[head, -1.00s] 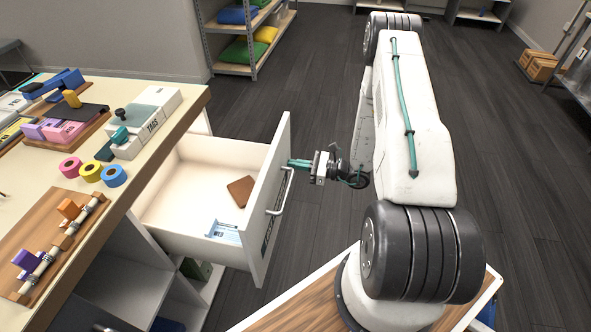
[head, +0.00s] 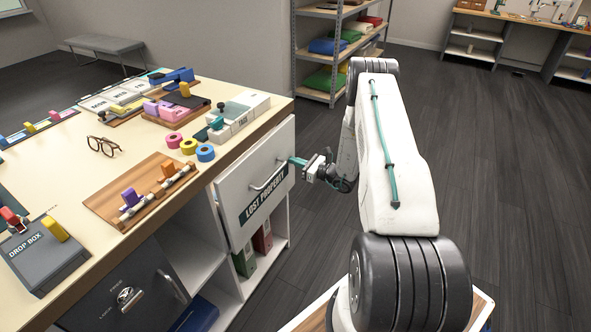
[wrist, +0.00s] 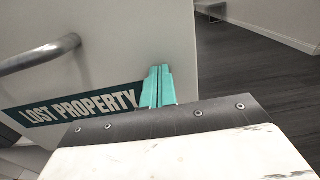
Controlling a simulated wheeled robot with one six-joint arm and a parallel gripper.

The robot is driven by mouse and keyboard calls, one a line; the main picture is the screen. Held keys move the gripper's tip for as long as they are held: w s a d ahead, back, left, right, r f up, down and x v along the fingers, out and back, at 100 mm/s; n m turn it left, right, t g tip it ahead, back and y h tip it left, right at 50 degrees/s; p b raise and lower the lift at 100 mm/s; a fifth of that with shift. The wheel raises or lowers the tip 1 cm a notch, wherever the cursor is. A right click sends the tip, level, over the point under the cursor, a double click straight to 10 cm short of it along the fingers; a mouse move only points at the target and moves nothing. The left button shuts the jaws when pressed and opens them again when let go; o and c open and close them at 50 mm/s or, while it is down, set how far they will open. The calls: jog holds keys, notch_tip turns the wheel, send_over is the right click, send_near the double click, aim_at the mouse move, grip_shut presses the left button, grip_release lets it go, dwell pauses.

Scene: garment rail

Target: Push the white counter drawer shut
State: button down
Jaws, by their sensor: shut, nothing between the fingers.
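The white counter drawer (head: 240,190) has a flat front with a metal bar handle (head: 268,177) and a green "LOST PROPERTY" label (head: 264,203). In the head view its front sits close under the counter's edge, and its inside is hidden. I cannot tell whether a small gap is left. My gripper (head: 293,160) is shut and empty, with its teal fingertips at the front's right side, right of the handle. In the wrist view the fingertips (wrist: 158,84) are at the drawer front, just right of the label; they look to be touching it or very near.
The counter top (head: 60,150) holds a wooden tray (head: 140,205), tape rolls, glasses and a grey drop box (head: 42,255). Open shelves with binders (head: 245,262) lie below the drawer. A storage rack (head: 335,50) stands behind. The dark floor at right is clear.

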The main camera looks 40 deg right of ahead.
jog(key=x, duration=0.2)
jog(key=shift+w+a+r, duration=0.1)
jog(key=shift+w+r, duration=0.05)
jog(key=shift+w, duration=0.05)
jog(key=shift+w+a, duration=0.1)
jog(key=v, duration=1.5)
